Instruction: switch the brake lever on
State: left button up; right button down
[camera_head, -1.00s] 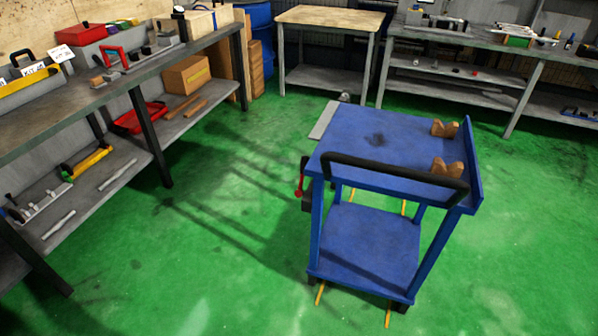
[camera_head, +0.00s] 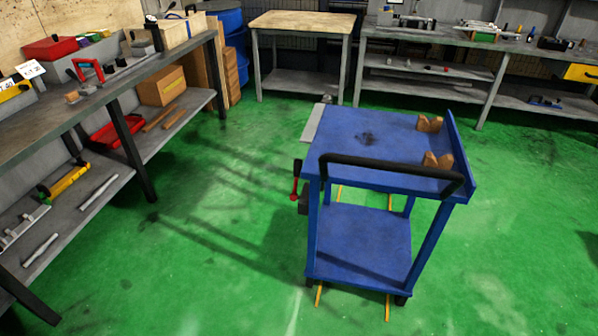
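The brake lever (camera_head: 296,182) is a red handle with a dark mount on the left side of a blue cart (camera_head: 360,238). It stands nearly upright, with a red ball low on it and a dark upper end. The cart has a black push bar (camera_head: 390,174) along its near edge and two shelves. Neither of my grippers is in view.
Two brown wooden blocks (camera_head: 429,123) sit on the cart top. A workbench with tools (camera_head: 110,95) runs along the left. A wooden-topped table (camera_head: 302,22) and another bench (camera_head: 470,42) stand behind. The green floor around the cart is clear.

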aim_at(298, 166)
jog(key=i+l, duration=0.1)
jog(key=i, duration=0.45)
jog(key=i+l, duration=0.15)
jog(key=i, duration=0.35)
